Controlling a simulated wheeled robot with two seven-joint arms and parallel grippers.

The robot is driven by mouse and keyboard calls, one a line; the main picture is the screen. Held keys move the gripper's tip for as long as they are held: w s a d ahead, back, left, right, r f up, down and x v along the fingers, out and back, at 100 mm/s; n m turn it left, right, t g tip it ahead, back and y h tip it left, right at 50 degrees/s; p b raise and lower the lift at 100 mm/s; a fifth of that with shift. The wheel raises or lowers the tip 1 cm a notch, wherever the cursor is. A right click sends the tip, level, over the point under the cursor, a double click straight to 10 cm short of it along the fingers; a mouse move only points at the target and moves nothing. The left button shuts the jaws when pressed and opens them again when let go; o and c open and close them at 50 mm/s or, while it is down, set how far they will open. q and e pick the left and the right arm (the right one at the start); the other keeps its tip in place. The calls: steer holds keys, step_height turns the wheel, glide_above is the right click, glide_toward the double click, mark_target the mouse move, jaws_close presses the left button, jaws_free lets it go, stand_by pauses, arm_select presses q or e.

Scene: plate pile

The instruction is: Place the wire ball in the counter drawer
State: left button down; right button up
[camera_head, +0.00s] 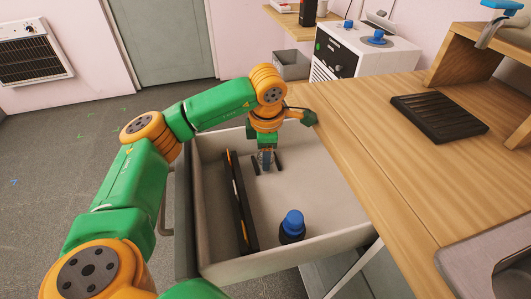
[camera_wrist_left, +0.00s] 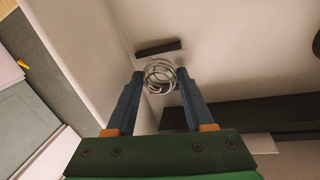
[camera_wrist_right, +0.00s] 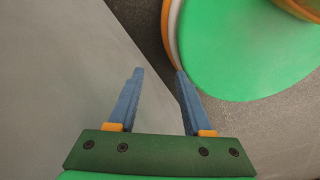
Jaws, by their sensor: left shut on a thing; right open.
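A silvery wire ball (camera_wrist_left: 160,76) sits between the blue fingertips of my left gripper (camera_wrist_left: 158,80), which is shut on it. In the head view my left gripper (camera_head: 266,158) points down inside the open counter drawer (camera_head: 313,235), toward its far part. The ball is too small or hidden to make out there. In the left wrist view the pale drawer floor (camera_wrist_left: 230,70) lies beyond the ball; I cannot tell whether the ball touches it. My right gripper (camera_wrist_right: 158,75) is open and empty in the right wrist view, and is not seen in the head view.
A long dark divider-like object (camera_head: 240,200) lies along the drawer's left side. A dark bottle with a blue cap (camera_head: 292,224) stands near the front. A small dark bar (camera_wrist_left: 158,47) lies near the ball. The wooden counter (camera_head: 400,165) is right of the drawer, with a black ribbed tray (camera_head: 438,113).

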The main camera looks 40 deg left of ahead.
arm_select(q)
steer(key=shift+f, duration=0.1)
steer(key=c, duration=0.6)
jaws_free()
steer(key=shift+o, duration=0.2)
steer(key=p+v, duration=0.3)
steer(key=v, duration=0.9)
